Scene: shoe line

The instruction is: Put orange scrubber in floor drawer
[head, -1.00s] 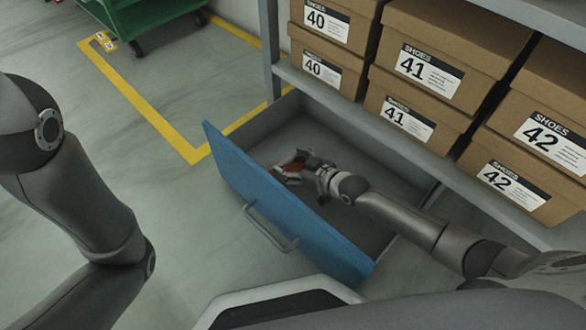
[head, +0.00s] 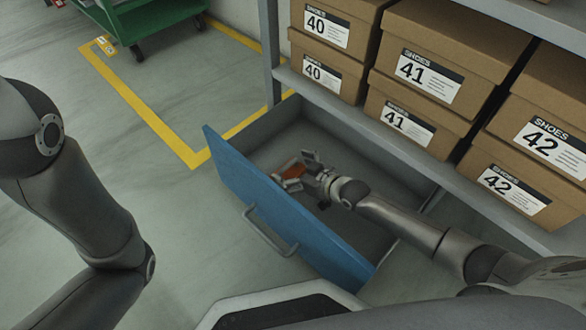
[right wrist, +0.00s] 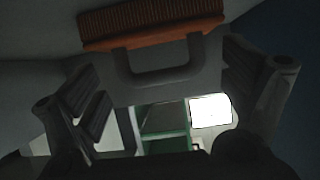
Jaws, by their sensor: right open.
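The orange scrubber (head: 292,165) is inside the pulled-out floor drawer (head: 228,168), behind its blue front. In the right wrist view the scrubber (right wrist: 150,38) shows orange with dark bristles and a grey handle loop. My right gripper (head: 298,173) reaches into the drawer. Its fingers are spread, one to each side of the scrubber's handle in the right wrist view, with visible gaps between. Whether the scrubber rests fully on the drawer floor is hard to tell. My left arm shows at the left of the head view, but its gripper is out of view.
A grey shelf (head: 400,148) with several shoe boxes (head: 423,72) stands above and behind the drawer. A green cart (head: 150,18) is at the upper left. Yellow tape (head: 140,115) marks the floor. The floor left of the drawer is clear.

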